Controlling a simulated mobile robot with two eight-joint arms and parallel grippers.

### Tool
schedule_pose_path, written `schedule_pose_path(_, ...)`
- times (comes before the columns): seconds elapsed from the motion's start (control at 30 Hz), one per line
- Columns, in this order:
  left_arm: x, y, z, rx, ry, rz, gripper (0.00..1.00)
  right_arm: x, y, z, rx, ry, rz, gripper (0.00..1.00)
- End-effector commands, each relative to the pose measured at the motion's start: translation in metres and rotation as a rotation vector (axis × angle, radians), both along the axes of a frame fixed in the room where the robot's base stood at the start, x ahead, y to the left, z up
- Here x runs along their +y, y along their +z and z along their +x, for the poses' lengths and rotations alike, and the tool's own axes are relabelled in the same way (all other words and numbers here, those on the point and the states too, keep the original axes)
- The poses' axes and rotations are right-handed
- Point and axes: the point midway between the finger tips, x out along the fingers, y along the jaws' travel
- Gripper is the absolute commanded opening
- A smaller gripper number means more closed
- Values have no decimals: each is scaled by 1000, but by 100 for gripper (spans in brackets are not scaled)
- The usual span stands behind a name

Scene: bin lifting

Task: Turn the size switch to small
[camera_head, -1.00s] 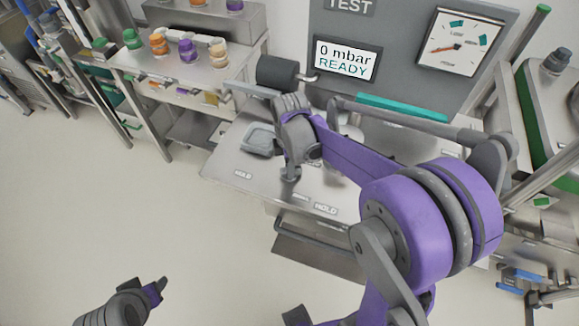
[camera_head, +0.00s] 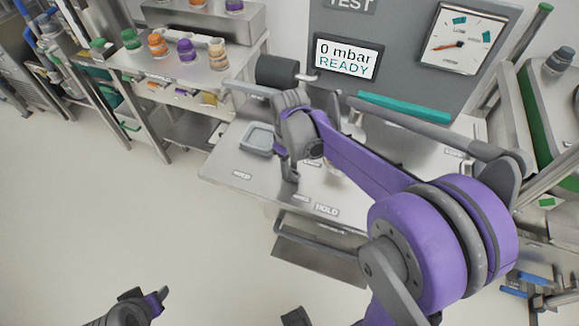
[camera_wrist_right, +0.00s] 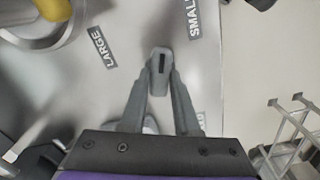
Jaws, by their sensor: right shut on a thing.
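The size switch (camera_wrist_right: 160,62) is a small grey knob with a dark line on it, on the steel top. In the right wrist view its line points up the picture, between the LARGE label (camera_wrist_right: 103,47) on the left and the SMALL label (camera_wrist_right: 194,18) on the right. My right gripper (camera_wrist_right: 161,88) is shut on the switch, one finger on each side. In the head view my right gripper (camera_head: 290,174) is low over the steel top, and the arm hides the switch. My left gripper (camera_head: 150,298) is at the lower left, away from the bench; its jaw gap is unclear.
The display (camera_head: 346,58) reads 0 mbar READY, with a dial gauge (camera_head: 463,40) beside it. A grey tray (camera_head: 258,139) lies left of my right gripper. A HOLD label (camera_head: 326,210) is at the front edge. Jars stand on the left bench (camera_head: 200,75). The floor at left is clear.

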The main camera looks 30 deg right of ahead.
Motion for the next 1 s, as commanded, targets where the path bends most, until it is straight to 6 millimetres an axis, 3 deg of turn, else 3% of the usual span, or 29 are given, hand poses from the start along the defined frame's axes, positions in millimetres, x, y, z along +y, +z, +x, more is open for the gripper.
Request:
schedule_pose_path(0.5,0,-7,-2,3,0,0,50,0,0,0,0,-355,-1,0)
schedule_pose_path(1.0,0,-7,-2,4,0,0,50,0,0,0,-1,-432,-1,0)
